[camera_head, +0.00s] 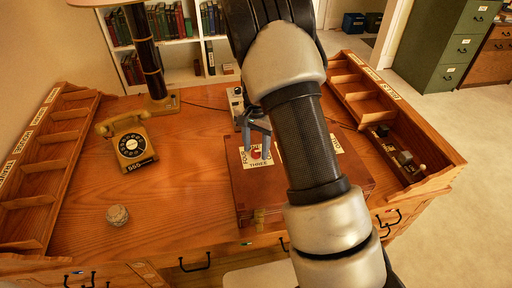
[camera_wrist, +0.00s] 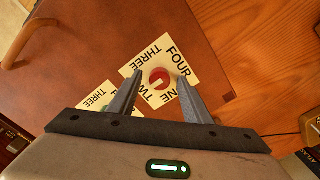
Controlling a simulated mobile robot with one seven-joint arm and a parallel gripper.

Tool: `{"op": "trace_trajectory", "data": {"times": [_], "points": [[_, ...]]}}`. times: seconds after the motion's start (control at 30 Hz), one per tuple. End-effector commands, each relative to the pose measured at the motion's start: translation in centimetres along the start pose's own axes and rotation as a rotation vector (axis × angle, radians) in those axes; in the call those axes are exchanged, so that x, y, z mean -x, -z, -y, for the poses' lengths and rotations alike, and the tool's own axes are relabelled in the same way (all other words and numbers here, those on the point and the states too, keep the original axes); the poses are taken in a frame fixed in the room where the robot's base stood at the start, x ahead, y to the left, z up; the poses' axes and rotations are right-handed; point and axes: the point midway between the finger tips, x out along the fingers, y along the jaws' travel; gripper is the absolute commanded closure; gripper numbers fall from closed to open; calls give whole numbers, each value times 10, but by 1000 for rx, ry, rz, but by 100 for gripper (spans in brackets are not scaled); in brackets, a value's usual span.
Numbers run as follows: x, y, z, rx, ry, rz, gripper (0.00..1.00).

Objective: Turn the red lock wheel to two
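The red lock wheel (camera_wrist: 159,77) sits in the middle of a white card (camera_wrist: 178,62) marked ONE, TWO, THREE and FOUR on a brown box (camera_wrist: 105,35). In the head view, the wheel (camera_head: 256,155) is on the left of the box top. My gripper (camera_wrist: 160,77) is open, its two fingers apart on either side of the wheel in the wrist view. In the head view, my gripper (camera_head: 256,143) is just above the wheel. I cannot tell whether the fingers touch it. A pale mark shows on the wheel, but its pointing direction is unclear.
A second card (camera_wrist: 93,101) lies beside the first, partly hidden by my gripper. A yellow telephone (camera_head: 132,146), a lamp (camera_head: 150,65) and a round cork-coloured object (camera_head: 117,215) stand on the desk's left. Divided trays (camera_head: 380,125) edge the desk. The desk left of the box is mostly clear.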

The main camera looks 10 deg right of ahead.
Motion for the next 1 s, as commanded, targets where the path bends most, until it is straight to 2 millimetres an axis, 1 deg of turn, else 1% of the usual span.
{"op": "trace_trajectory", "data": {"times": [0.13, 0.23, 0.37, 0.47, 0.8, 0.9, 1.0], "points": [[0, 0, 0, 0, 0, 0, 55], [3, 0, 0, 0, 1, 0, 55], [19, 0, 1, 0, 3, -2, 55], [40, 1, 1, 0, 3, -3, 55], [124, 0, 1, 1, 3, -2, 55], [144, 0, 1, 1, 3, -2, 55], [159, 0, 1, 0, 2, -2, 55]]}}
